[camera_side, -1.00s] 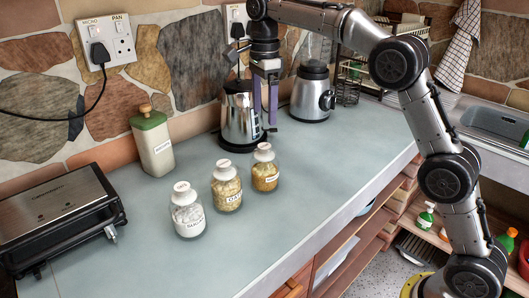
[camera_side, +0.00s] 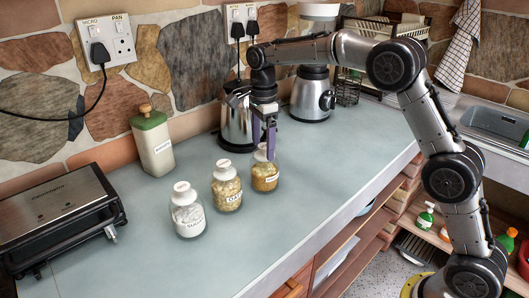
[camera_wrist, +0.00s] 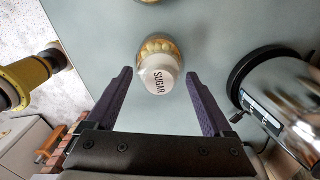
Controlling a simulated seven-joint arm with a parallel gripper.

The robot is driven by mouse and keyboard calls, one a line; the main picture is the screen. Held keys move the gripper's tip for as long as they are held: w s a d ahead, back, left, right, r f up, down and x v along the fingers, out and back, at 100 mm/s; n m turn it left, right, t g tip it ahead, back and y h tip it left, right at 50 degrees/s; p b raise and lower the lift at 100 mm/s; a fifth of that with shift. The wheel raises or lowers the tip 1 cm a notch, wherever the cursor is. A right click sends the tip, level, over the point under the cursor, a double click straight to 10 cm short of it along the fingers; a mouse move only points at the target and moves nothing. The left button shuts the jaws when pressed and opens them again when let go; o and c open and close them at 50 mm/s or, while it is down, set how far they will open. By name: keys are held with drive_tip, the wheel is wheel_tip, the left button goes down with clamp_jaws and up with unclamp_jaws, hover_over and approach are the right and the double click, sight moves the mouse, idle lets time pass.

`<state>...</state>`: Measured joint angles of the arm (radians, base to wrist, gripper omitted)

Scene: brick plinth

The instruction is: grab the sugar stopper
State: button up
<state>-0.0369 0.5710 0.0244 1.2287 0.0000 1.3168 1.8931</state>
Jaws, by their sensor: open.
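A white round stopper (camera_wrist: 160,74) with the word SUGAR on its top closes a glass jar of yellow contents (camera_wrist: 157,44) in the wrist view. In the side view that jar (camera_side: 265,178) is the rightmost of three, and its stopper (camera_side: 261,154) is partly hidden by a finger. My gripper (camera_side: 265,150) points down at this jar with purple fingers. In the wrist view my gripper (camera_wrist: 159,76) is open, with the stopper between its fingers and a gap on each side. Exact fingertip height against the stopper is hard to tell.
Beside it stand another yellow-filled jar (camera_side: 227,190) and a white-filled jar labelled SUGAR (camera_side: 188,215). A steel kettle (camera_side: 234,122) stands close behind my gripper, on the right in the wrist view. A tall canister (camera_side: 153,145) and a grill (camera_side: 62,220) are left. The front counter is clear.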

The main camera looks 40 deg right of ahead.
clamp_jaws()
idle(0.3)
drive_tip(key=shift+r, duration=0.15)
